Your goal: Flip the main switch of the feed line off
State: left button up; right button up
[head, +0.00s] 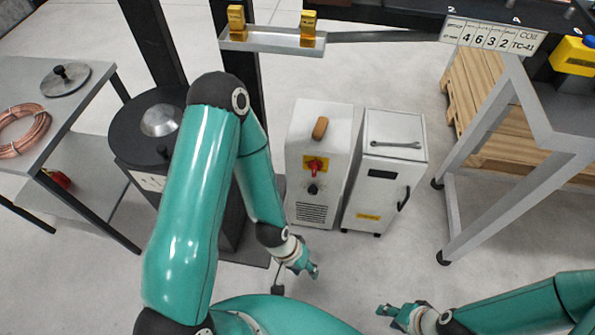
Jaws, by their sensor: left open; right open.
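A white cabinet (307,204) stands on the floor near the middle of the head view. On its front is a red rotary switch on a yellow plate (316,165), with a dark knob (312,189) below it. The red handle's exact position is too small to tell. My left gripper (313,271) is open and empty, low in front of the cabinet and apart from it. My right gripper (381,310) is open and empty near the bottom of the view, further right and apart from everything.
A second white cabinet (386,185) with a wrench (396,144) on top stands close to the right. A grey-framed table (540,120) is at right. A black round stand (125,135) and a table with a copper coil (22,130) are at left. Floor in front of the cabinets is clear.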

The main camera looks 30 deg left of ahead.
aim_at(315, 165)
jog(key=u, duration=0.65)
jog(key=i, duration=0.4)
jog(key=u, duration=0.45)
jog(key=k, duration=0.35)
jog(key=u, duration=0.2)
jog(key=i, duration=0.5)
jog(key=z, duration=0.1)
